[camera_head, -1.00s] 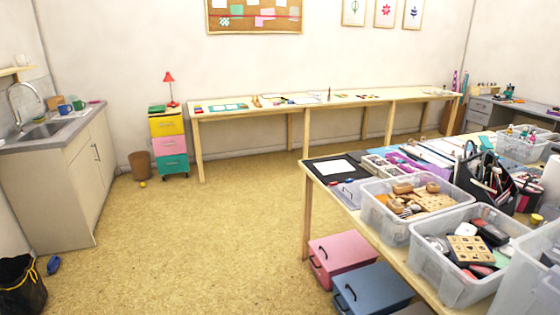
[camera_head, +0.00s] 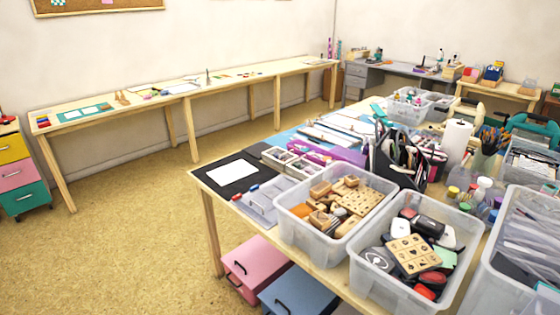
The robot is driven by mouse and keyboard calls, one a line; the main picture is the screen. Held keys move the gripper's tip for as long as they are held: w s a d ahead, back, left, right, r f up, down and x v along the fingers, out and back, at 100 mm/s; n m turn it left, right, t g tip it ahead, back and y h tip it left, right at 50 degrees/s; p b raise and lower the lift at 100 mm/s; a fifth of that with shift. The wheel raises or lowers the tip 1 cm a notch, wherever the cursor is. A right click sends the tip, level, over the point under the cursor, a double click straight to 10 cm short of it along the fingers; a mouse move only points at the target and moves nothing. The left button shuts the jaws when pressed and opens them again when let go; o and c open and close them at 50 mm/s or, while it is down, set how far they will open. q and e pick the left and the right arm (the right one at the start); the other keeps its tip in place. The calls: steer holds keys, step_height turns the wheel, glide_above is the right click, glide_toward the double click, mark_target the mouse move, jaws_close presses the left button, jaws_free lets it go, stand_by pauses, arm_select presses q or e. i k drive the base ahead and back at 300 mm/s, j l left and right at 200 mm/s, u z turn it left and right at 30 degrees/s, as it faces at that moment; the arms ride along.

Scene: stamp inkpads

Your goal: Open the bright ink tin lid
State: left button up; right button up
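I cannot pick out the bright ink tin with certainty. A clear bin (camera_head: 365,275) at the front of the near worktable holds dark, red and white round or oval items that look like inkpads, with a wooden stamp block (camera_head: 412,254) on top. A second clear bin (camera_head: 298,234) beside it holds wooden stamps (camera_head: 350,196). Neither of my grippers is in view.
The near worktable (camera_head: 228,211) is crowded. A pink box (camera_head: 254,265) and a blue box (camera_head: 304,293) sit under it. A long table (camera_head: 190,93) runs along the back wall. The floor (camera_head: 125,230) on the left is open.

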mark_target(265, 155)
steer(key=k+l, duration=0.1)
steer(key=i+j+z, duration=0.1)
steer(key=i+j, duration=0.15)
steer(key=i+j+z, duration=0.15)
steer(key=j, duration=0.3)
steer(key=i+j+z, duration=0.1)
steer(key=i+j, duration=0.25)
steer(key=i+j+z, duration=0.15)
steer(key=j, duration=0.3)
steer(key=i, duration=0.1)
